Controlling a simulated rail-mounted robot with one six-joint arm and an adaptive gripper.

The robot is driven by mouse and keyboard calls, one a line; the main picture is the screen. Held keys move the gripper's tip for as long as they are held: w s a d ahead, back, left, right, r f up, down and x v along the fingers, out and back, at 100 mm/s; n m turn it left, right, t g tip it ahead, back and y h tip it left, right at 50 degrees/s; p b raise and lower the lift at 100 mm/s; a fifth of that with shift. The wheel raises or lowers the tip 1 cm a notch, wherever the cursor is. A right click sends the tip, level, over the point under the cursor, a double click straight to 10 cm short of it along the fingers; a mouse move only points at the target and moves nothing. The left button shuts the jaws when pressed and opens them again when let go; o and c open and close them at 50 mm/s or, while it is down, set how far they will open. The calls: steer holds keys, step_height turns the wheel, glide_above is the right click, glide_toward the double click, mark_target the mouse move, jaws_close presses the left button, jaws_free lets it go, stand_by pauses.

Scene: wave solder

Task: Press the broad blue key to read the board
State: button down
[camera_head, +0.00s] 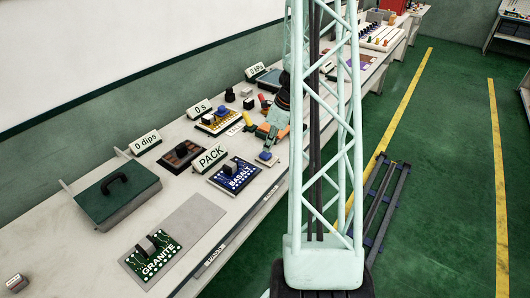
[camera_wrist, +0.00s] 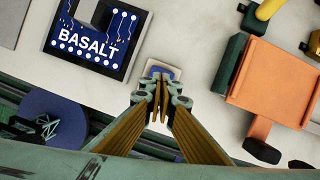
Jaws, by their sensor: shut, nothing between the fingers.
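The broad blue key (camera_wrist: 160,71) sits on a pale base on the bench, right at my fingertips in the wrist view and partly hidden by them. In the head view the blue key (camera_head: 265,156) lies right of the blue BASALT board (camera_head: 236,175), near the bench's front edge. The BASALT board (camera_wrist: 92,38) also shows at the upper left of the wrist view. My gripper (camera_wrist: 160,98) is shut and empty, its tips over the key's near side. I cannot tell whether they touch it.
An orange fixture (camera_wrist: 270,82) stands right of my gripper. A PACK sign (camera_head: 209,157) stands behind the BASALT board. A green GRANITE board (camera_head: 153,256) and a lidded green box (camera_head: 117,196) are at the left. A grey bare patch (camera_head: 192,219) lies beside GRANITE.

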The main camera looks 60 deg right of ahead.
mark_target(268, 154)
steer(key=shift+r+p, duration=1.4)
steer(key=shift+r, duration=0.4)
steer(key=shift+r, duration=0.1)
steer(key=v, duration=1.1)
steer(key=shift+r, duration=0.35)
steer(key=shift+s, duration=0.15)
